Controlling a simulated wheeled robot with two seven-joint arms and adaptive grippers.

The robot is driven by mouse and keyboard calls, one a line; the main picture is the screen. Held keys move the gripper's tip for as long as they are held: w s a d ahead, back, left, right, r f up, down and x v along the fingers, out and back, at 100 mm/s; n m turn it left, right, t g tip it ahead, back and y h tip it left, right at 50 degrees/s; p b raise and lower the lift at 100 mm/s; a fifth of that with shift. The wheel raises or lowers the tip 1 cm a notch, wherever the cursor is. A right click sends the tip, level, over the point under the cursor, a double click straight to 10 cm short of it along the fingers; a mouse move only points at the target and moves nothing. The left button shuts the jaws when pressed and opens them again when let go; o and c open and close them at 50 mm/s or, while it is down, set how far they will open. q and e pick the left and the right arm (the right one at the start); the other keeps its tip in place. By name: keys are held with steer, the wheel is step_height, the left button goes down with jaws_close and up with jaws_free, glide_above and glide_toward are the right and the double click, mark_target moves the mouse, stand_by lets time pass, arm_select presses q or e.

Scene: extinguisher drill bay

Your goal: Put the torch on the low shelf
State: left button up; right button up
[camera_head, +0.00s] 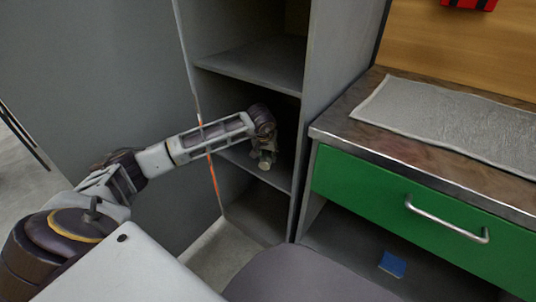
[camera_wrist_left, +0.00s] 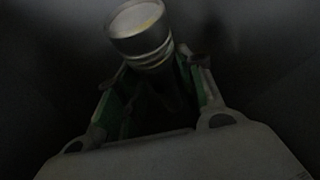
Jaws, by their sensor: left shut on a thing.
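The torch (camera_wrist_left: 140,32) shows in the left wrist view as a metallic cylinder with a pale round end, tilted and sticking out past the fingers. My left gripper (camera_wrist_left: 150,88) is shut on it. In the head view my left arm reaches into the open grey cabinet, and the gripper (camera_head: 262,148) is over a grey shelf (camera_head: 275,178) below the upper shelf. The torch's pale end (camera_head: 265,164) points down toward that shelf's front. I cannot tell whether it touches the shelf. My right gripper is not in view.
The upper shelf (camera_head: 270,62) is above my gripper, and a cabinet side wall (camera_head: 318,90) stands close on the right. A workbench with a green drawer (camera_head: 380,195) and a grey mat (camera_head: 450,118) is farther right. A blue item (camera_head: 392,264) lies beneath the drawer.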

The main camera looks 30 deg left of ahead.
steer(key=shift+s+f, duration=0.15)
arm_select(q)
steer(key=o, duration=1.1)
steer(key=shift+o, duration=0.2)
steer(key=shift+s+r, duration=0.15)
steer(key=shift+r, duration=0.35)
steer(key=shift+p+v, duration=1.45)
steer(key=shift+v, duration=1.85)
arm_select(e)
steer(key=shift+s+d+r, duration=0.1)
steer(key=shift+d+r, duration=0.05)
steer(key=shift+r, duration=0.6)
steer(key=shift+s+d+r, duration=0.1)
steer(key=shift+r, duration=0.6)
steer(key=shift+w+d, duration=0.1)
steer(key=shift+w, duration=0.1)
